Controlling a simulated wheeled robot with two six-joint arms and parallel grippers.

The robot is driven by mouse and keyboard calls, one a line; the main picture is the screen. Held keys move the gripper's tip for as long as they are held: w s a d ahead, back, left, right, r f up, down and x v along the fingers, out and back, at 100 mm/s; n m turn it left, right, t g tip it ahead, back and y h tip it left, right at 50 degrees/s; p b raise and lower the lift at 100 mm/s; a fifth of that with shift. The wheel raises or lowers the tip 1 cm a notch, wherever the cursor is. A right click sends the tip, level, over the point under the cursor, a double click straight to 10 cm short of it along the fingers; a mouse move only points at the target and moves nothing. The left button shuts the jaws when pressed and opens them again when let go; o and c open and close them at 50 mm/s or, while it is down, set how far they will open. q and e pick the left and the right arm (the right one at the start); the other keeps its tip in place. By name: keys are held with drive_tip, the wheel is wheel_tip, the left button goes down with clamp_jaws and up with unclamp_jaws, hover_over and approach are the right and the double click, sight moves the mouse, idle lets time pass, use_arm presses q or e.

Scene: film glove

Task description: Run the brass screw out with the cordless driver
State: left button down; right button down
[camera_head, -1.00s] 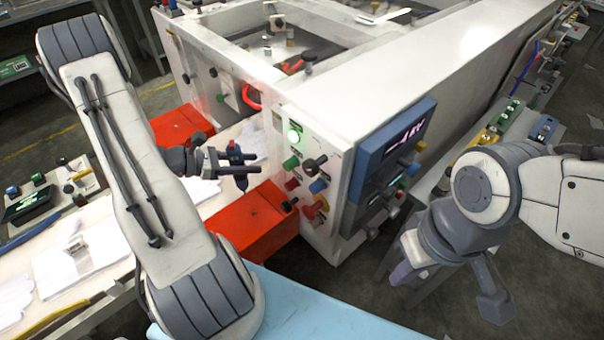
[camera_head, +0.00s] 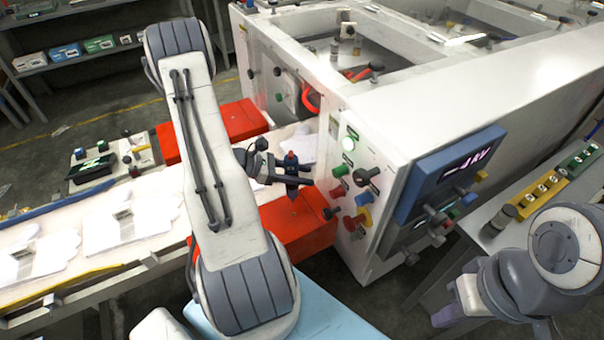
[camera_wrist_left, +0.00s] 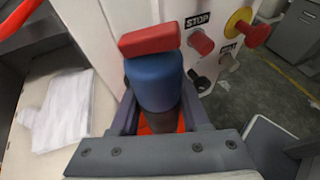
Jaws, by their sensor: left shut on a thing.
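My left gripper (camera_head: 288,180) is shut on the cordless driver (camera_head: 291,163), a blue body with a red block on its upper end. The driver is held roughly upright in front of the white machine's control panel, left of its knobs. In the left wrist view, the driver (camera_wrist_left: 155,78) stands between the two fingers, its red end nearest the camera; its lower end is hidden. My right gripper (camera_head: 490,318) is low at the right, partly cut off by the frame edge; its jaw opening is unclear. I cannot make out the brass screw in either view.
The white machine panel (camera_head: 345,185) carries several coloured knobs and a blue-framed display (camera_head: 450,175). A red box (camera_head: 298,222) lies under the driver. A conveyor with white gloves (camera_head: 118,228) runs at the left. A STOP label and red button (camera_wrist_left: 200,42) are close to the driver.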

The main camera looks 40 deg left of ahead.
use_arm(q)
wheel_tip(320, 180, down, 5)
drive_tip(key=b, duration=0.3)
drive_tip(key=shift+r, duration=0.1)
drive_tip(key=shift+f, duration=0.3)
idle(1.8)
drive_tip(key=shift+f, duration=0.1)
drive_tip(key=shift+a+f+b, duration=0.1)
drive_tip(key=shift+b, duration=0.25)
idle(0.5)
idle(4.3)
